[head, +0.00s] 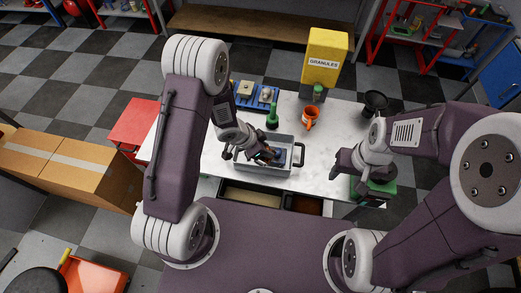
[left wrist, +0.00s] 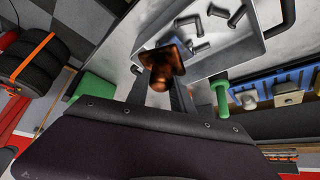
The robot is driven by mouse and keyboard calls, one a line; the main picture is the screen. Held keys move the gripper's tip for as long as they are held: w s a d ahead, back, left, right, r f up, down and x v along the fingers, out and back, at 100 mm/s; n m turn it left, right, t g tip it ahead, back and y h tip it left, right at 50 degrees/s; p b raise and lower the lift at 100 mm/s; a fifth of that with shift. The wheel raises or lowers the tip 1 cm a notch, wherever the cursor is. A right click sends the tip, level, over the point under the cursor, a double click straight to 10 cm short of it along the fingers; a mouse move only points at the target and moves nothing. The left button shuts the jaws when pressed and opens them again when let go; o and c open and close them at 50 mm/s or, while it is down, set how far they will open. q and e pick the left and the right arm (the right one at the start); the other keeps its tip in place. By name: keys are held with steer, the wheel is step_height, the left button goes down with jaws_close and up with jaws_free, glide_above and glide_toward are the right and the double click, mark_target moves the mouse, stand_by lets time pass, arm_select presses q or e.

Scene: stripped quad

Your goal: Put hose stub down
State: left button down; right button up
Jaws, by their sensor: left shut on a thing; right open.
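My left gripper (head: 268,155) is low over the grey metal tray (head: 293,150), which stands on the white table. It is shut on a dark copper-brown stub (left wrist: 160,67), which I take to be the hose stub. In the left wrist view the stub shows near the tray's edge (left wrist: 215,65); I cannot tell whether it touches the tray. Several grey metal pieces (left wrist: 205,30) lie in the tray. In the head view the stub is mostly hidden by the gripper. My right gripper (head: 346,168) is open over the table's right side, close to a green box (head: 376,188).
A yellow granules dispenser (head: 325,50) and a black funnel-shaped thing (head: 376,101) are further back. The white table (head: 338,125) is bare between mug and right gripper.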

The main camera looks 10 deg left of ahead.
arm_select(q)
steer(key=w+a+f+p, duration=0.1)
steer(key=w+a+f, duration=0.1)
steer(key=f, duration=0.1)
steer(key=w+a+f+p, duration=0.1)
steer(key=w+a+f, duration=0.1)
steer(key=f, duration=0.1)
steer(key=w+a+f+p, duration=0.2)
steer(key=f, duration=0.1)
steer(key=shift+w+a+f, duration=0.25)
steer(key=shift+a+f, duration=0.1)
steer(key=shift+w+f, duration=0.15)
steer(key=shift+s+f+b, duration=0.2)
steer(key=shift+f+b, duration=0.05)
steer(key=shift+b, duration=0.1)
steer(key=shift+w+f, duration=0.1)
steer(key=shift+f, duration=0.2)
steer(key=c, duration=1.1)
jaws_free()
arm_select(e)
steer(key=r, duration=0.2)
steer(key=w+r, duration=0.1)
steer(key=shift+d+r, duration=0.1)
steer(key=shift+d, duration=0.25)
arm_select(q)
steer(key=shift+r, duration=0.1)
arm_select(e)
steer(key=shift+s, duration=0.1)
